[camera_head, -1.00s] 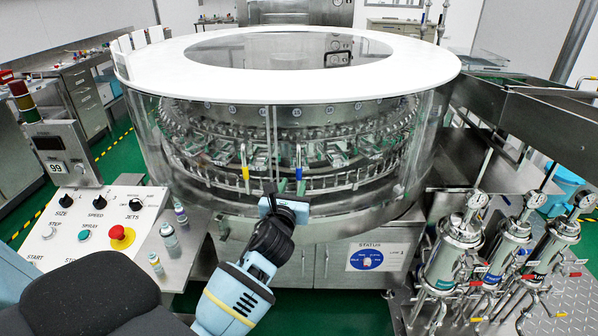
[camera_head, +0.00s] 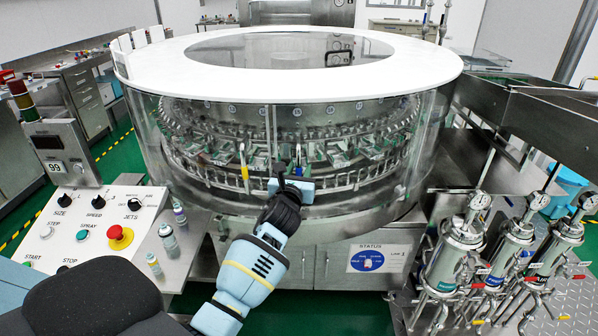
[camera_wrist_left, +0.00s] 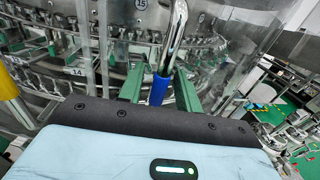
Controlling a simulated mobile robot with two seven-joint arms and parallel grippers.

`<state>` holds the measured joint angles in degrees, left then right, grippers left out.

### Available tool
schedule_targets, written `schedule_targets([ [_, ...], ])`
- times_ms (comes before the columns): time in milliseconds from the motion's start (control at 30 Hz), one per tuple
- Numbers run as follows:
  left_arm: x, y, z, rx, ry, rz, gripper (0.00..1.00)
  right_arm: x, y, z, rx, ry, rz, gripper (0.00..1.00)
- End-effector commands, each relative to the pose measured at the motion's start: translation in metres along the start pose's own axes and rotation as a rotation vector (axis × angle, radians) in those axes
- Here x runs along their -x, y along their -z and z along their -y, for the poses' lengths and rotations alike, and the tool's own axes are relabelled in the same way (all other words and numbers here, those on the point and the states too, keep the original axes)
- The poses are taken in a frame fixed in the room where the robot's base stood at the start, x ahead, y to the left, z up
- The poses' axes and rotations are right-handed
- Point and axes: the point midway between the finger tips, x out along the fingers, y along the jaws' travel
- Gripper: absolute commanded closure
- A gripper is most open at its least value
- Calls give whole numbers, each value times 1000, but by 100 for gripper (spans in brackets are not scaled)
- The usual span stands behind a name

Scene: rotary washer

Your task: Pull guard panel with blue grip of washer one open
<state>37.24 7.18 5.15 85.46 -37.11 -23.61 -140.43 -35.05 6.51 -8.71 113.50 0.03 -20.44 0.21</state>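The washer (camera_head: 150,75) is a round machine with a white top ring and clear curved guard panels around its carousel. The blue grip (camera_wrist_left: 158,91) sits on a bent chrome handle (camera_wrist_left: 177,38) at the front guard. In the left wrist view, the green fingers of my left gripper (camera_wrist_left: 160,88) stand apart, one on each side of the blue grip. I cannot tell whether either finger touches it. In the head view, my left gripper (camera_head: 298,170) is at the front of the guard and partly hides the blue grip. My right gripper is not in view.
A handle with a yellow grip (camera_head: 244,172) is just left of the blue one, and its grip also shows in the left wrist view (camera_wrist_left: 8,85). A control panel (camera_head: 85,225) and small bottles stand at left. Steel filter housings (camera_head: 455,250) stand at right.

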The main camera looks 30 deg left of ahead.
Motion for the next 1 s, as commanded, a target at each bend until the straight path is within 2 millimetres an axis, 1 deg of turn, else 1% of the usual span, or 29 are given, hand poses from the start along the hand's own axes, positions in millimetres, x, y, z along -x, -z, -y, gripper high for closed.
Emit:
schedule_targets([
  [67, 0, 0, 0, 0, 0, 0, 67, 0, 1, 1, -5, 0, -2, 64],
  [300, 0, 0, 0, 0, 0, 1, 99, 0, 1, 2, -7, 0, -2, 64],
  [333, 0, 0, 0, 0, 0, 0, 100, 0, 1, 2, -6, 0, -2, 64],
  [567, 0, 0, 0, 0, 0, 0, 100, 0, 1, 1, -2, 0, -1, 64],
  [667, -2, 3, 5, 0, -3, -4, 100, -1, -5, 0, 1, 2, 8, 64],
  [767, -7, 12, 17, -1, -16, -15, 100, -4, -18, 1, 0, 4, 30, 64],
  [900, -16, 22, 40, -3, -47, -29, 100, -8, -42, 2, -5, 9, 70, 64],
  [1000, -23, 24, 58, -4, -71, -33, 100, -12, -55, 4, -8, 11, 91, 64],
])
